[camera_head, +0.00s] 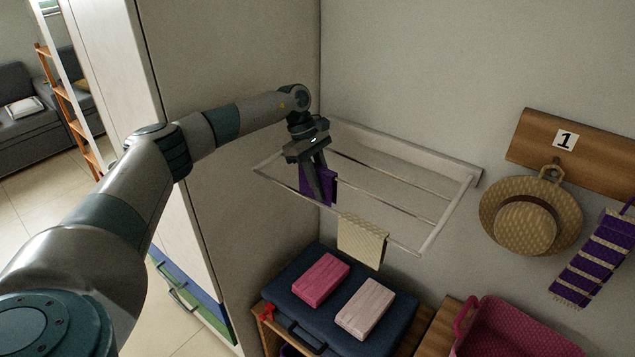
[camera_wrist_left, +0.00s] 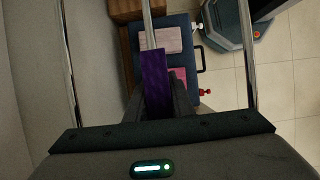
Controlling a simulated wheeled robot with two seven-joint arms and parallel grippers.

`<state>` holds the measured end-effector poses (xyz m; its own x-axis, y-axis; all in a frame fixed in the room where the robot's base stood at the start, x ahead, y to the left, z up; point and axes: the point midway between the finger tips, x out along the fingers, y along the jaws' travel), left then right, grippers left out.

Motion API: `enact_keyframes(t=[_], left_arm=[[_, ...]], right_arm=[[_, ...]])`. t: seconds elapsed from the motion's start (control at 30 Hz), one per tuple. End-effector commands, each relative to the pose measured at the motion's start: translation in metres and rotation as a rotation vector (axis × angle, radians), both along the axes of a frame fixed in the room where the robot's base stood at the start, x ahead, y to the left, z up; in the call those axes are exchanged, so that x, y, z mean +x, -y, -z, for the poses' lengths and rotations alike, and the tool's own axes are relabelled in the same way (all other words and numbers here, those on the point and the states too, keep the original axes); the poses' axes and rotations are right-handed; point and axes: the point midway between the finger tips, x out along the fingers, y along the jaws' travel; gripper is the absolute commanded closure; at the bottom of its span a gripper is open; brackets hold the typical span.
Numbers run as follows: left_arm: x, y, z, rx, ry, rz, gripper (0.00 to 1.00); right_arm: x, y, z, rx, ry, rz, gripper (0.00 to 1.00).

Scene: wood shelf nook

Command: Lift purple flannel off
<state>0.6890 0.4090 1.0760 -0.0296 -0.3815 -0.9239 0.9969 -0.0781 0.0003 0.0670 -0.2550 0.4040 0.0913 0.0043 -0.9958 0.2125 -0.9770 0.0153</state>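The purple flannel (camera_head: 331,186) hangs folded over a bar of the white wall drying rack, near its left end. In the left wrist view the flannel (camera_wrist_left: 154,80) lies along the bar between my two fingers. My left gripper (camera_head: 316,190) points down from above the rack, one dark finger in front of the cloth in the head view. In the left wrist view the gripper (camera_wrist_left: 158,92) looks open, a finger on each side of the cloth. The far finger is mostly hidden in the head view. My right gripper is in neither view.
A cream cloth (camera_head: 361,240) hangs on the rack's front bar (camera_head: 395,238). Below stands a dark blue suitcase (camera_head: 330,270) with pink (camera_head: 320,280) and pale (camera_head: 365,308) folded cloths. A hat (camera_head: 525,228) hangs right; a pink basket (camera_head: 510,330) sits below it.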

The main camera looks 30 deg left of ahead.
Motion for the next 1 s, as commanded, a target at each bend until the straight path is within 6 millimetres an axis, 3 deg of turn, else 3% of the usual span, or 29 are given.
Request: enact_keyframes(t=[0.1,0.47,0.67,0.7,1.0], left_arm=[[0.0,0.0,0.0,0.0,0.0,0.0,1.0],[0.0,0.0,-0.002,0.0,0.0,0.0,1.0],[0.0,0.0,-0.009,0.0,-0.001,0.0,1.0],[0.001,0.0,-0.009,-0.001,0.002,0.0,1.0],[0.001,0.0,-0.067,0.0,0.006,0.001,1.0]], right_arm=[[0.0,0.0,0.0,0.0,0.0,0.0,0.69],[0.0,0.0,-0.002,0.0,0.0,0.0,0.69],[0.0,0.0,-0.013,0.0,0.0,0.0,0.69],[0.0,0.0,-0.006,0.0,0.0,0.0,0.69],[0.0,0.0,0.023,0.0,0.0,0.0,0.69]])
